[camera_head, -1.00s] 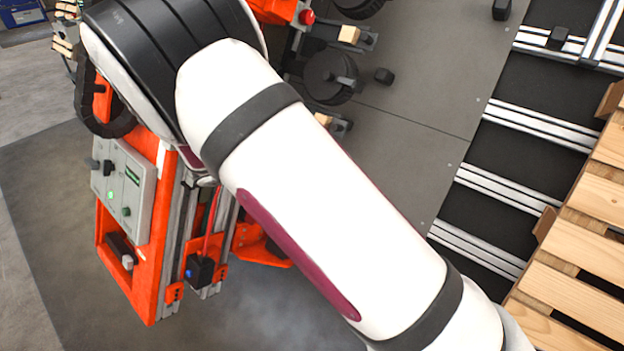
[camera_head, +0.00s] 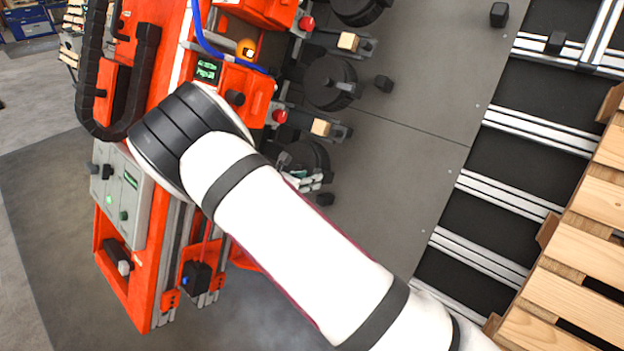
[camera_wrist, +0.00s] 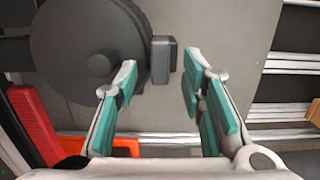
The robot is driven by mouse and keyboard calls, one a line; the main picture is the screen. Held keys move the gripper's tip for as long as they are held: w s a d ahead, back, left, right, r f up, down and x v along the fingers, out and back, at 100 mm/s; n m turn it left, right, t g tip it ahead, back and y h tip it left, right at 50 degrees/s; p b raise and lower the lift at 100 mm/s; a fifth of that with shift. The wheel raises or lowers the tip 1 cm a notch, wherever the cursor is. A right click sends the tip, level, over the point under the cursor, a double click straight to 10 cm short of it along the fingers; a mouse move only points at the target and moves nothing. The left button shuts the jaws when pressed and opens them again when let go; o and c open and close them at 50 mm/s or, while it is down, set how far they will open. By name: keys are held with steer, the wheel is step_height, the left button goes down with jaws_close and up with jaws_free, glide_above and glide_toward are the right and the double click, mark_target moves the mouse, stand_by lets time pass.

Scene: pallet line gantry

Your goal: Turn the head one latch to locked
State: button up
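My gripper (camera_head: 304,181) is at the lowest of the dark round heads in the head view, partly hidden behind my arm. In the wrist view my gripper (camera_wrist: 164,66) is open, with teal pads apart and nothing held. A small dark grey block (camera_wrist: 165,58), perhaps the latch, shows between the fingertips, beside a large dark disc (camera_wrist: 88,52). I cannot tell whether the fingers reach around it. No label marks which head is one, and the locked position cannot be read.
A control box (camera_head: 122,195) is at left. Metal rails (camera_head: 480,248) and a wooden pallet (camera_head: 575,300) lie at right.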

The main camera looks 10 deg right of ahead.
steer(key=shift+x, duration=1.4)
steer(key=shift+c, duration=0.3)
jaws_close()
